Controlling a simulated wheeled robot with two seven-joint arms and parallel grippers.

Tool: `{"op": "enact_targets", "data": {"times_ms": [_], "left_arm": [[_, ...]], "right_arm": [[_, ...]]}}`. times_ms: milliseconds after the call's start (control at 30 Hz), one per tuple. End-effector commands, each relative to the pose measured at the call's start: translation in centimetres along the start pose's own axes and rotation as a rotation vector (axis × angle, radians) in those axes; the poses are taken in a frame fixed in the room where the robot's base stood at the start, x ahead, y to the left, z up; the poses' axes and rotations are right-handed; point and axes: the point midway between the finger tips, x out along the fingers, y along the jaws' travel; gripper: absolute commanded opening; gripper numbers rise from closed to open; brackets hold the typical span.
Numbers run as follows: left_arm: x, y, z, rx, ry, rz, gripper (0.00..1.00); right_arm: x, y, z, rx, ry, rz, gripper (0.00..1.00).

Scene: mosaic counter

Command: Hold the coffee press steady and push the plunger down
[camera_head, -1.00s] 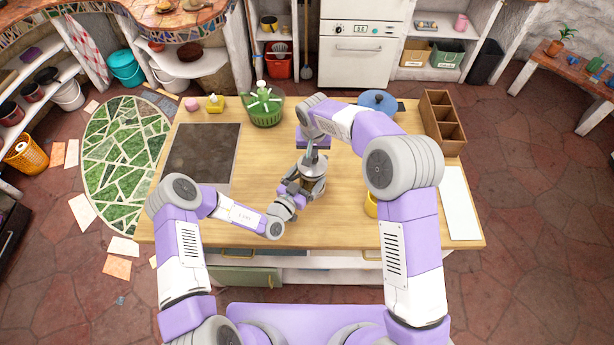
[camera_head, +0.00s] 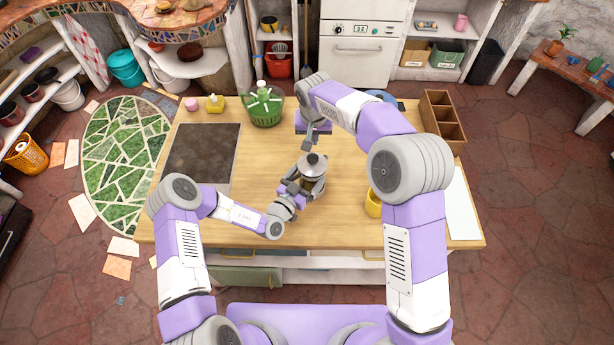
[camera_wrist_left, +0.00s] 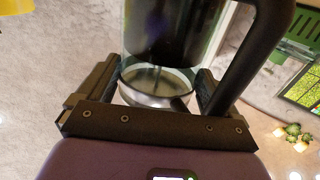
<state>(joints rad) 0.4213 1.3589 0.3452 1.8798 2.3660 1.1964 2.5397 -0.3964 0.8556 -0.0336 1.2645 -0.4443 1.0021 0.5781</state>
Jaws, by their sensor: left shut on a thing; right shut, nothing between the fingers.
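The coffee press (camera_head: 312,168) stands upright near the middle of the wooden counter, with a metal lid and a dark knob on top. The knob sits close to the lid. My left gripper (camera_head: 292,190) is shut on the press from the lower left. The left wrist view shows the glass press (camera_wrist_left: 158,85) between my left fingers, with its metal base band, a thin rod inside, dark contents above and a black handle at right. My right gripper (camera_head: 307,146) is shut and empty, just above and behind the knob, apart from it.
A yellow mug (camera_head: 373,208) stands right of the press, partly behind my right arm. A dark slab (camera_head: 200,155) lies at left. A green basket (camera_head: 266,109), a partly hidden blue pot (camera_head: 377,95) and a wooden divided box (camera_head: 455,143) stand at the back.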

Motion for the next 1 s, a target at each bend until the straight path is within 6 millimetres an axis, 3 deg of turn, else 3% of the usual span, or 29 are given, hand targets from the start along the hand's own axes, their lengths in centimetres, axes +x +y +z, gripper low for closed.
{"op": "enact_targets", "data": {"times_ms": [67, 100, 467, 1000], "left_arm": [[0.0, 0.0, -0.1, 0.0, 0.003, 0.0, 0.18], [0.0, 0.0, -0.1, 0.0, 0.002, 0.0, 0.98], [-0.8, -0.1, 0.0, -0.001, 0.0, -0.001, 1.0], [-10.8, -0.1, 0.0, -0.001, 0.001, -0.003, 1.0]], "right_arm": [[0.0, 0.0, 0.0, 0.0, 0.0, 0.0, 0.0], [0.0, 0.0, 0.0, 0.0, 0.0, 0.0, 0.0], [0.0, 0.0, 0.0, 0.0, 0.0, 0.0, 0.0], [0.0, 0.0, 0.0, 0.0, 0.0, 0.0, 0.0]]}}
